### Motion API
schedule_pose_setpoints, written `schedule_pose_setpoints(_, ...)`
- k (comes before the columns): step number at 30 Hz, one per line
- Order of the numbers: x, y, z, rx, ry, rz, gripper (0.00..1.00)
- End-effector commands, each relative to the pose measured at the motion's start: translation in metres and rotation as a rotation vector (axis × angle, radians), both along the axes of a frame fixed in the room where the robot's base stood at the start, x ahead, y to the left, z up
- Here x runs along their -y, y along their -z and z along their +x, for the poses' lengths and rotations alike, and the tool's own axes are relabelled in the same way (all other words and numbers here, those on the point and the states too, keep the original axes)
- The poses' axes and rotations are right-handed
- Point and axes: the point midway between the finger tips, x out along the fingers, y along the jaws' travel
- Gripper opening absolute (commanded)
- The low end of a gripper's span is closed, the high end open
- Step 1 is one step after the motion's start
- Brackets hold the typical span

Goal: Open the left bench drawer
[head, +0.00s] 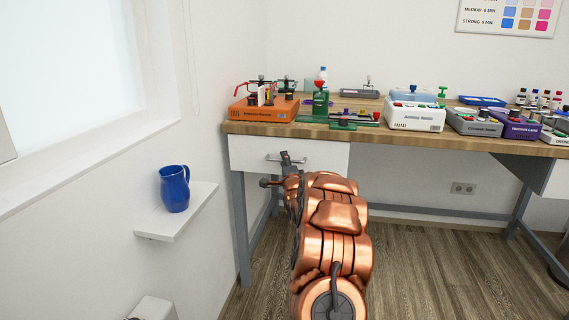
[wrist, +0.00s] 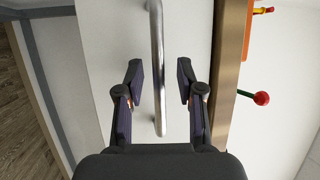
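The left bench drawer (head: 325,155) has a white front and sits under the left end of the wooden bench top. It looks shut; its front also fills much of the wrist view (wrist: 100,60). Its metal bar handle (wrist: 158,75) runs up and down in the wrist view, and part of it shows in the head view (head: 273,159). My gripper (wrist: 160,70) is open, with one finger on each side of the handle and a visible gap on both sides. In the head view my gripper (head: 280,173) is at the drawer front, and my copper arm hides the area below.
The bench top (head: 240,127) bears an orange box (head: 262,112), a white device (head: 416,122) and several other items near its edge. A blue mug (head: 174,190) stands on a wall shelf (head: 160,228) at left. A bench leg (head: 240,220) stands below the drawer's left end.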

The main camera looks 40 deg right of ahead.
Motion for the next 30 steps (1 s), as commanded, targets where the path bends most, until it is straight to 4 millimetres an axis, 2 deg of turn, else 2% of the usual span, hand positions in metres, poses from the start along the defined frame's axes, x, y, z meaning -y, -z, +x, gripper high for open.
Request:
schedule_pose_setpoints(14, 0.0030, 0.0005, 0.0062, -0.003, -0.001, 0.002, 0.37)
schedule_pose_setpoints(25, 0.0031, 0.0004, 0.0062, -0.003, -0.001, 0.002, 0.00)
schedule_pose_setpoints(30, 0.0031, 0.0004, 0.0062, -0.003, -0.001, 0.002, 0.00)
